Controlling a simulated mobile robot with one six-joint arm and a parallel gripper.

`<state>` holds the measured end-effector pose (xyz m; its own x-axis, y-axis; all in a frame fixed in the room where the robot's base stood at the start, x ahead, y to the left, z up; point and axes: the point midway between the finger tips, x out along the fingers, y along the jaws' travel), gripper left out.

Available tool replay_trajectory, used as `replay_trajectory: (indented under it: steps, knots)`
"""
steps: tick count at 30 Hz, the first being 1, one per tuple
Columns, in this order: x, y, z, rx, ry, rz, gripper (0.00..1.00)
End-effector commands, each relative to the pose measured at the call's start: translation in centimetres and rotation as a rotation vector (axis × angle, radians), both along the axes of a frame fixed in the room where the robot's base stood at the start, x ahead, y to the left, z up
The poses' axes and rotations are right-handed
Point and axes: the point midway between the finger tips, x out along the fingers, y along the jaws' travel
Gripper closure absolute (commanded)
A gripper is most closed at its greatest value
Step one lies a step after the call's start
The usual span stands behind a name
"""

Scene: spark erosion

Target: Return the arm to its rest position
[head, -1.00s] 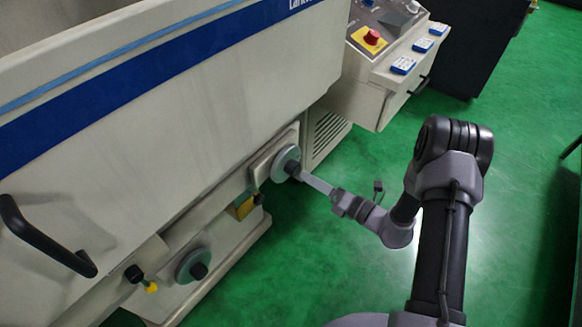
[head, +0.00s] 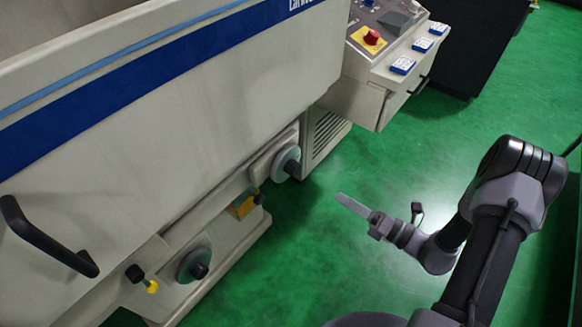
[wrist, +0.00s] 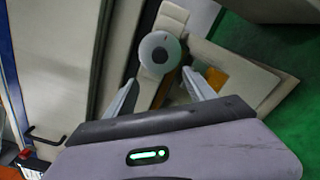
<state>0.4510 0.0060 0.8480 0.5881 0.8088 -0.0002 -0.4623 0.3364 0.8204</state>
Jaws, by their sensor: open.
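My gripper (head: 354,204) is to the right of the machine in the head view, over the green floor, and apart from everything. Its fingers point left toward the machine. In the wrist view my gripper (wrist: 166,88) shows two spread fingers with nothing between them. Beyond them is the upper round handwheel (wrist: 160,54) with its dark knob. The same handwheel (head: 283,161) sits on the machine's front in the head view, with a clear gap to my fingertips. My arm is bent, its elbow at the right of the head view.
The machine's large cream panel (head: 170,110) fills the left, with a black handle (head: 45,240). A lower handwheel (head: 190,262) and a control box with a red button (head: 372,37) project from it. A dark cabinet (head: 470,45) stands at the back. Green floor around my arm is clear.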

Motion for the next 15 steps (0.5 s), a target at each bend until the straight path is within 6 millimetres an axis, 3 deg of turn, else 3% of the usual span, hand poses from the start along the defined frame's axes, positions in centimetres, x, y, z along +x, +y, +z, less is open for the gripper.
replay_trajectory:
  steps: [15]
  knots:
    - [-0.47, -0.57, 0.03, 0.000, 0.000, 0.001, 0.37]
